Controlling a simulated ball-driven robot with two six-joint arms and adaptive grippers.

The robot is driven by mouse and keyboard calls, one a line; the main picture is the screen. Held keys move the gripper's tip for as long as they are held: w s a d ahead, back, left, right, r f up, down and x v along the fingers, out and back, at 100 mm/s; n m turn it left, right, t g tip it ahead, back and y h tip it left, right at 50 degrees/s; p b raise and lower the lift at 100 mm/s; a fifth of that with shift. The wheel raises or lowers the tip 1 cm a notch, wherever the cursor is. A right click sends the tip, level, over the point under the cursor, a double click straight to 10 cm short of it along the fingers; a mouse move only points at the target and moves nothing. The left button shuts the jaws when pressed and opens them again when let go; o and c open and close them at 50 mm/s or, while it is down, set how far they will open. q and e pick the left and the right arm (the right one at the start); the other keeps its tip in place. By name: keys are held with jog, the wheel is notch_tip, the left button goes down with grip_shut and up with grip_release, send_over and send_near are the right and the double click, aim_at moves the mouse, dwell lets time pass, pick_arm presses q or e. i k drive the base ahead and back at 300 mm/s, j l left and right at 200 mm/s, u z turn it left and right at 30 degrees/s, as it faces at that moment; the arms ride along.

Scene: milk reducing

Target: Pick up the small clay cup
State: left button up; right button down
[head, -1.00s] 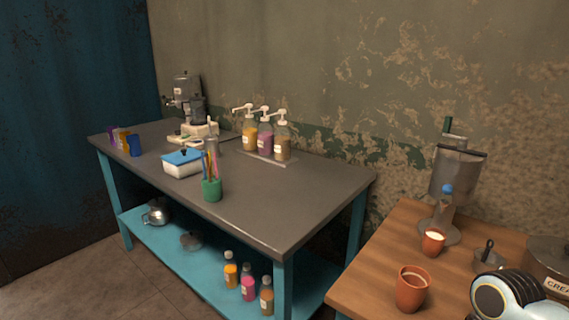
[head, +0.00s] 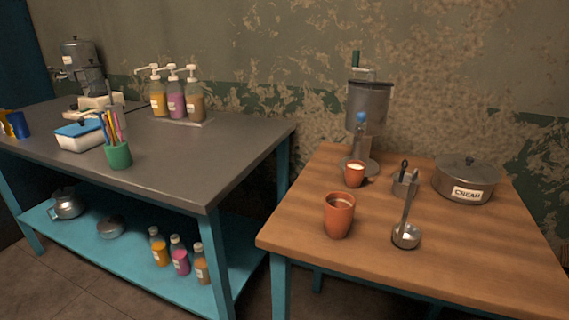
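The small clay cup (head: 354,175) stands upright on the wooden table (head: 470,239), at the foot of a metal dispenser with a blue knob. It is orange-brown and has something white inside at the top. A larger clay cup (head: 339,216) stands nearer the front of the same table, apart from the small one. Neither of my grippers shows in the head view.
The dispenser (head: 368,108) stands just behind the small cup. To the right are a small metal pot (head: 405,184), a ladle (head: 406,235) and a lidded pot marked CREAM (head: 467,180). A grey-topped table (head: 235,153) with pump bottles is at left.

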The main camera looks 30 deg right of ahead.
aim_at(354, 170)
jog(key=l+z, duration=0.1)
jog(key=z, duration=0.3)
jog(key=l+z, duration=0.1)
jog(key=z, duration=0.3)
jog(key=k+l+z, duration=0.1)
jog(key=z, duration=0.3)
jog(key=i+j+z, duration=0.1)
jog(key=j, duration=0.2)
jog(key=i+j+z, duration=0.1)
jog(key=j, duration=0.2)
